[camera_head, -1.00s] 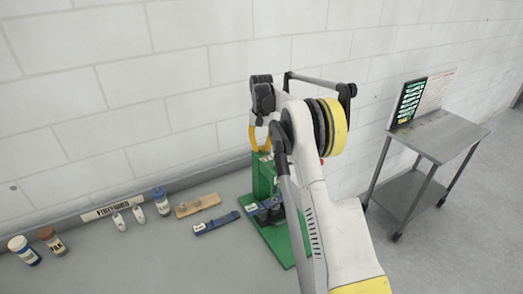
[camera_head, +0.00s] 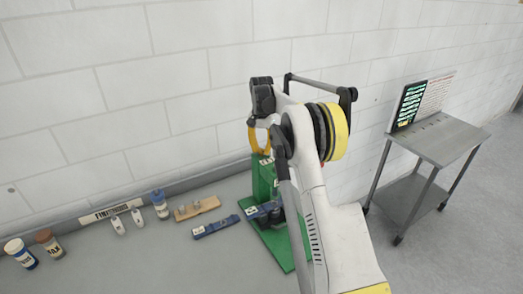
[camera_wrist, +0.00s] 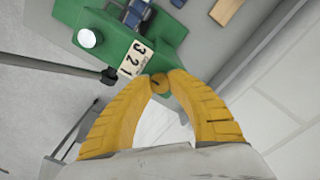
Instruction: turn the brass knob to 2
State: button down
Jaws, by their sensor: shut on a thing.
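The brass knob (camera_wrist: 159,84) sits at the edge of the green fixture in the wrist view. It has a small dark mark on its face. A white scale plate (camera_wrist: 135,58) reading 3, 2, 1 lies beside it. I cannot tell exactly which number the mark points to. My gripper (camera_wrist: 161,78) has its two yellow fingers shut on the knob, one on each side. In the head view the yellow fingers (camera_head: 260,139) show at the top of the green fixture (camera_head: 264,180), and the knob is hidden there.
A white round button (camera_wrist: 87,38) is on the fixture. On the bench stand a blue-capped bottle (camera_head: 160,204), two jars at the far left, a wooden block (camera_head: 197,208) and a blue bar (camera_head: 215,227). A metal cart (camera_head: 440,140) stands to the right.

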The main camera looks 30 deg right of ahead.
aim_at(262, 150)
jog(key=c, duration=1.2)
grip_release()
jog(key=shift+o, duration=0.2)
jog(key=shift+r, duration=0.1)
notch_tip(262, 150, up, 12)
